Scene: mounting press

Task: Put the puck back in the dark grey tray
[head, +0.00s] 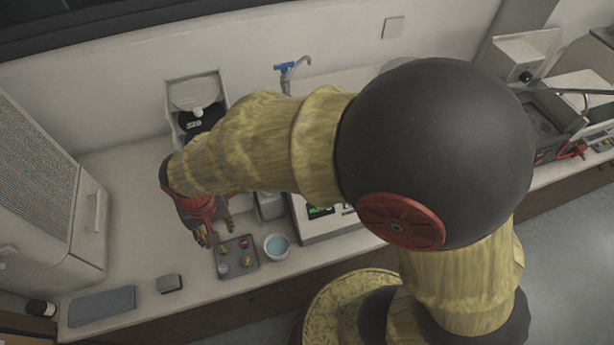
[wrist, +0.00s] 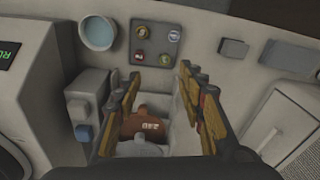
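The dark grey tray (head: 236,271) lies on the counter near its front edge, with several small round pieces in green, red, yellow and pale grey on it. It also shows at the top of the wrist view (wrist: 157,46). Which piece is the task's puck, I cannot tell. My gripper (head: 215,235) points down just behind the tray, its fingers apart. In the wrist view (wrist: 164,82) the fingers stand wide apart and nothing is seen pinched between them.
A blue-filled bowl (head: 277,246) stands right of the tray. A small grey block (head: 169,284) and a dark flat slab (head: 101,306) lie to the left. A large vented cabinet (head: 45,190) fills the left.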

